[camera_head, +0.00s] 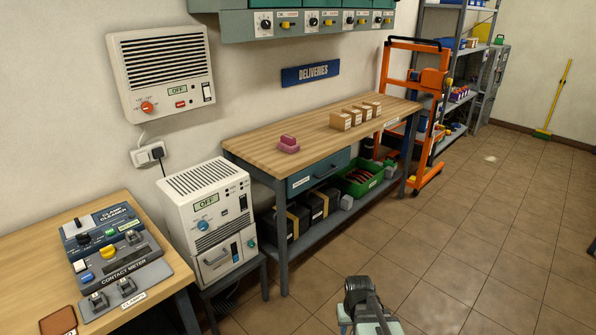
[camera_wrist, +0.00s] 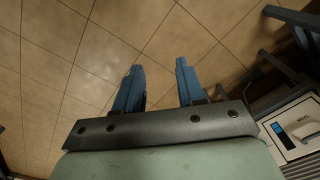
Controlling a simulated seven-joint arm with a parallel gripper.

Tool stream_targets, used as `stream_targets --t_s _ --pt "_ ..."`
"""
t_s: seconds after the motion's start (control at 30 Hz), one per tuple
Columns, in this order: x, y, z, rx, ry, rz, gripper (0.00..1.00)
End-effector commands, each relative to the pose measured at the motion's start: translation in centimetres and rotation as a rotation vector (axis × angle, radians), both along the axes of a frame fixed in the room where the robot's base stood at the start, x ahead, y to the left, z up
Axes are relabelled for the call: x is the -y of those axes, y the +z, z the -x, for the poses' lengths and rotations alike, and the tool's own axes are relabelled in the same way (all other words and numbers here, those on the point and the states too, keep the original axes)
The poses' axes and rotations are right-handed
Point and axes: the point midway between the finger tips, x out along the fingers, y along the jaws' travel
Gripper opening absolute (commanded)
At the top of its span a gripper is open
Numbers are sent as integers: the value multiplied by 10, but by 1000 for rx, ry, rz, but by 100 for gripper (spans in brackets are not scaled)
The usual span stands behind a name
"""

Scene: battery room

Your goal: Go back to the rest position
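My gripper (camera_wrist: 158,68) shows in the wrist view with its two blue fingers apart. Only bare floor tiles (camera_wrist: 165,40) show between and beyond the fingers, and it holds nothing. In the head view, part of my arm (camera_head: 362,297) shows at the bottom edge, over the open floor and right of the white cabinet. The fingers cannot be made out clearly there.
A white cabinet unit (camera_head: 207,212) stands on a low stand, and its front also shows in the wrist view (camera_wrist: 296,128). A workbench (camera_head: 250,148) holds pink blocks (camera_head: 289,145) and small boxes (camera_head: 340,121). A table (camera_head: 30,245) with a contact meter (camera_head: 115,258) is at left. Floor right is clear.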

Motion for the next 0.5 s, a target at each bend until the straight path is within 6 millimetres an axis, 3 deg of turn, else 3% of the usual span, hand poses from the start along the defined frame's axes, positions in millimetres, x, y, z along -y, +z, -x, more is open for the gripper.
stream_targets --t_s 0.03,0.27,0.5 --pt "9 -1 15 -1 -41 0 39" --pt "7 -34 35 -67 -37 1 39" --pt "7 -75 77 -161 -36 3 39"
